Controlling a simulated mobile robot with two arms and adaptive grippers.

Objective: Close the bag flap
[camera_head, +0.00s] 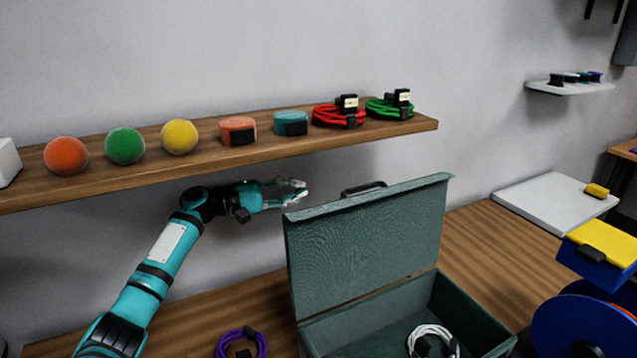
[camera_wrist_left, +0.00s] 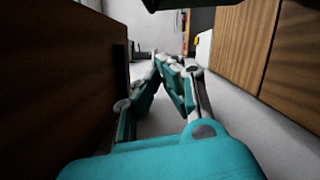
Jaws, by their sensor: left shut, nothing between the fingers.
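The dark green bag (camera_head: 398,325) stands on the table with its flap (camera_head: 365,243) raised and tilted back. A black handle (camera_head: 363,188) shows at the flap's top edge. A coiled white cable (camera_head: 432,340) lies inside the bag. My left gripper (camera_head: 304,190) is shut and empty, behind and just left of the flap's upper left corner, under the shelf. It also shows in the left wrist view (camera_wrist_left: 162,57), with its fingertips together. I cannot tell whether it touches the flap. My right gripper is not in view.
A wooden shelf (camera_head: 270,153) runs above my left arm and holds balls, tape-like blocks and coiled cables. A purple cable (camera_head: 242,343) lies on the table left of the bag. A white board (camera_head: 556,202) and a blue box with a yellow top (camera_head: 604,243) are at right.

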